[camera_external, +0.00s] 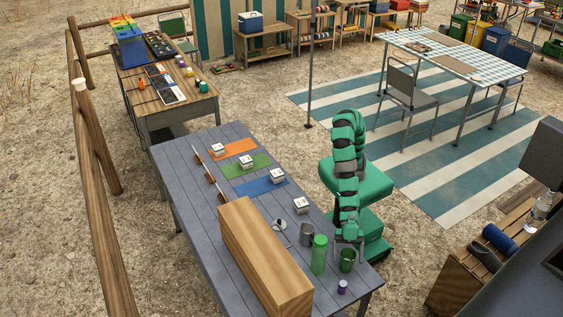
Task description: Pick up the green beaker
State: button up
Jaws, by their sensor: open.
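A green beaker (346,261) stands upright near the right end of the grey plank table (190,176). My green arm reaches over the table from the far side. My gripper (348,243) is open and points down just above the beaker's rim. At this size I cannot tell whether the fingers touch the beaker or are around its rim.
A tall green cylinder (319,254) stands just left of the beaker, with a grey mug (307,234) behind it. A small purple-and-white jar (342,287) stands in front. A long wooden box (264,258) fills the table's near side. White blocks and coloured mats lie farther left.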

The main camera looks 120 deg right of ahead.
jog(key=shift+x, duration=0.9)
jog(key=shift+s, duration=0.1)
jog(key=c, duration=1.1)
jog(key=shift+r, duration=0.25)
